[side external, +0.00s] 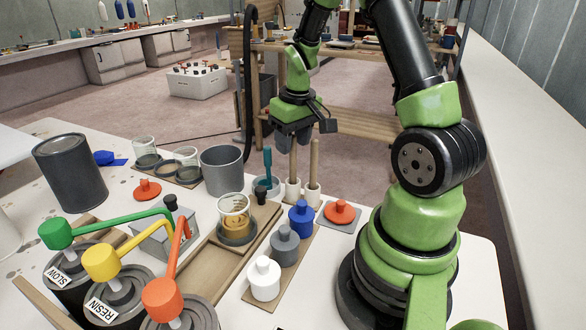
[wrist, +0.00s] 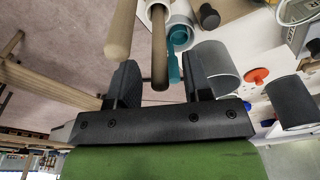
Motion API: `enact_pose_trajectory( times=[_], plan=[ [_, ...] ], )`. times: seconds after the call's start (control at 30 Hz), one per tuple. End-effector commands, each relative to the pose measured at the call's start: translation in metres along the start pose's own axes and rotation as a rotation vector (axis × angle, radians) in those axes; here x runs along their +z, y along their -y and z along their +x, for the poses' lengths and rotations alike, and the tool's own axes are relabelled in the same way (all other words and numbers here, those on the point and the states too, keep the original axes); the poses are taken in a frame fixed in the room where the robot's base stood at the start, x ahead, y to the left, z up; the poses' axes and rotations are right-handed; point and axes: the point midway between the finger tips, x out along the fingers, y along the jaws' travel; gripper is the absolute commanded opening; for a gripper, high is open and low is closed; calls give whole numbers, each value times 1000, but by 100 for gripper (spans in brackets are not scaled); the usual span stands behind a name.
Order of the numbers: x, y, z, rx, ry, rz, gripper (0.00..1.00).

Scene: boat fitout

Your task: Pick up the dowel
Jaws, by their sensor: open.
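Two upright wooden dowels stand in white holders on the table, a left dowel (side external: 292,166) and a right dowel (side external: 314,165). My gripper (side external: 293,143) is above the left dowel, with its fingers pointing down around its top. In the wrist view my gripper (wrist: 158,65) is open, with a darker brown stick (wrist: 160,55) between the two fingers and a gap on each side. A paler stick (wrist: 120,32) lies outside the left finger. The task does not say which dowel is meant.
A grey cylinder (side external: 222,170), a blue bottle (side external: 301,218), a grey bottle (side external: 284,246) and a white bottle (side external: 264,280) stand nearby. Pumped cans crowd the front left.

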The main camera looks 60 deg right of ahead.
Motion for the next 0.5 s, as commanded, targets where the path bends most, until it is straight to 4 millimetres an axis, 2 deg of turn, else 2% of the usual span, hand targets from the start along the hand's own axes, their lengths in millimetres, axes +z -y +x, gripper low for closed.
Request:
enact_pose_trajectory(
  times=[0.13,0.37,0.5],
  plan=[
    [0,0,14,0,1,-1,46],
    [0,0,15,0,-2,-1,46],
    [0,0,14,0,-2,-1,13]
  ],
)
